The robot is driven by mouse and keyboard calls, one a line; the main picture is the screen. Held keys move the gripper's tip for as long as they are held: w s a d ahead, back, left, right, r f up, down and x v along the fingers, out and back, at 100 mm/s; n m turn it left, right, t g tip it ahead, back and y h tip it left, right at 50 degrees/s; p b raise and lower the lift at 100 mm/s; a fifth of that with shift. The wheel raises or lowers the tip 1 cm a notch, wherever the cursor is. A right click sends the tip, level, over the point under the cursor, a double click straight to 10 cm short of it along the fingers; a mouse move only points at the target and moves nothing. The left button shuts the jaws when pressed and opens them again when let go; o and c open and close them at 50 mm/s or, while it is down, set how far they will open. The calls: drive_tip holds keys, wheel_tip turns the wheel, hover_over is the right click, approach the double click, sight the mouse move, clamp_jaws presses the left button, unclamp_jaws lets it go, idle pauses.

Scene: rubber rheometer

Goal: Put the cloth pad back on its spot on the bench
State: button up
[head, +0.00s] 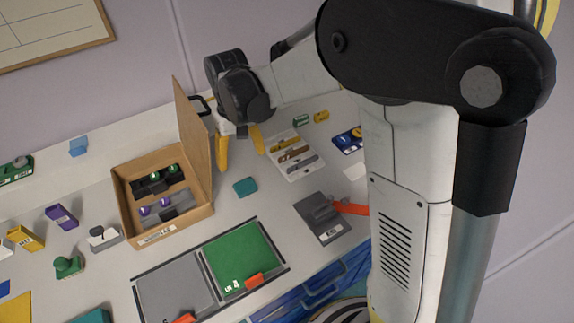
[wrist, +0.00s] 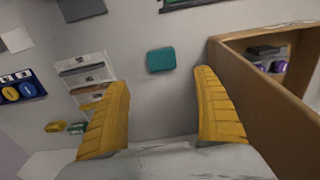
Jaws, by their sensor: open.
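A small teal pad (head: 245,187), which looks like the cloth pad, lies flat on the bench between the cardboard box and the grey flat tool. It also shows in the wrist view (wrist: 161,60), beyond the fingertips and roughly between them. My gripper (head: 240,158) has its two yellow fingers spread and pointing down, above the bench and just behind the pad in the head view. In the wrist view my gripper (wrist: 162,80) is open with nothing between the fingers. The pad is apart from both fingers. Another teal item (head: 92,317) is cut off at the head view's bottom edge.
An open cardboard box (head: 160,238) with its lid raised stands close left of my gripper. A white tray (head: 306,170) with several strips lies to the right. A green mat (head: 241,252) and grey mat (head: 172,288) lie in front. Bare bench surrounds the pad.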

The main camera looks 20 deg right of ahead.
drive_tip(key=s+d+r+m+t, duration=0.1)
drive_tip(key=s+d+r+t, duration=0.2)
drive_tip(key=s, duration=0.6)
drive_tip(key=s+d+r+m+t, duration=0.1)
drive_tip(key=s+d+r+t, duration=0.3)
drive_tip(key=s+d+r, duration=0.3)
drive_tip(key=shift+s+d+r, duration=0.2)
drive_tip(key=shift+s+d, duration=0.15)
drive_tip(key=shift+s, duration=0.9)
